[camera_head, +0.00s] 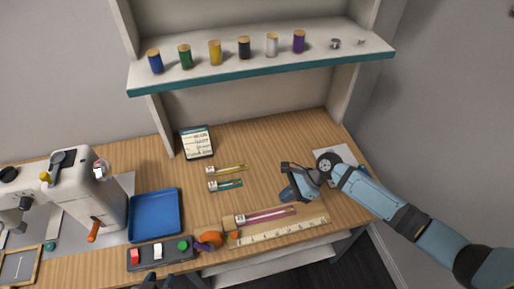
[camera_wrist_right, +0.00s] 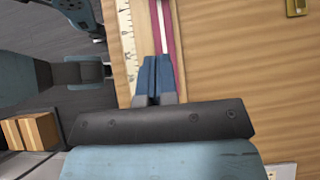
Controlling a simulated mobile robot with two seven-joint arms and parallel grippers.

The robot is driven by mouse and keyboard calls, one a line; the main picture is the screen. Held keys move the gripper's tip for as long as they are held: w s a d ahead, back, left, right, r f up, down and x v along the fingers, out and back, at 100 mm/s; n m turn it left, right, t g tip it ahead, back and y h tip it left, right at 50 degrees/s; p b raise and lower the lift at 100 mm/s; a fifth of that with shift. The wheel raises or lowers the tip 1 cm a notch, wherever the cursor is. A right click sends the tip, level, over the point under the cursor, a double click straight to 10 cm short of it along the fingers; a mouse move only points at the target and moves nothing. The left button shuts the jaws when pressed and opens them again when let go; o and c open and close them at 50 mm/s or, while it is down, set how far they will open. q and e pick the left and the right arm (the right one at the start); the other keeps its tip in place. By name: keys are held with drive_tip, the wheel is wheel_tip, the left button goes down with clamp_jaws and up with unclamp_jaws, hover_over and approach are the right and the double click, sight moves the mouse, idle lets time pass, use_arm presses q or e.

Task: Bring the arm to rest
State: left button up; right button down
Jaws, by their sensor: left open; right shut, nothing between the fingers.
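My right gripper (camera_head: 288,195) is over the right part of the wooden table, at the end of the blue arm coming in from the right. In the right wrist view its blue fingers (camera_wrist_right: 156,66) are shut together with nothing between them. They point toward a pink zipper (camera_wrist_right: 166,22) and a ruler (camera_wrist_right: 130,45); I cannot tell their height above the table. My left gripper (camera_head: 156,281) shows only as dark fingertips at the bottom edge of the head view, open, in front of the button box. The rest of it is out of view.
A white sewing machine (camera_head: 92,190) stands left of a blue tray (camera_head: 155,213). The button box (camera_head: 147,256), an orange pumpkin-like item (camera_head: 208,237) and the ruler (camera_head: 282,231) lie along the front. A shelf (camera_head: 215,77) with several spools hangs above. The table's back right is mostly clear.

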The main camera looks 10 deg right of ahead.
drive_tip(key=shift+s+a, duration=0.1)
drive_tip(key=shift+a, duration=0.05)
drive_tip(key=s+f+n, duration=0.1)
drive_tip(key=s+a+n+t, duration=0.1)
drive_tip(key=s+a+f+n+t, duration=0.1)
drive_tip(key=shift+s+a+f+n+h, duration=0.15)
drive_tip(key=shift+f+n+h, duration=0.15)
drive_tip(key=shift+f+n, duration=0.1)
drive_tip(key=s+n+t, duration=0.2)
drive_tip(key=n, duration=0.1)
drive_tip(key=s+a+n+t+h+p, duration=0.1)
drive_tip(key=s+n, duration=0.1)
drive_tip(key=shift+f, duration=0.4)
drive_tip(key=s+d+r+n+t+h, duration=0.4)
drive_tip(key=s+n+t, duration=0.2)
drive_tip(key=s+n, duration=0.3)
drive_tip(key=n, duration=0.3)
drive_tip(key=shift+d+p, duration=0.15)
drive_tip(key=shift+p, duration=0.25)
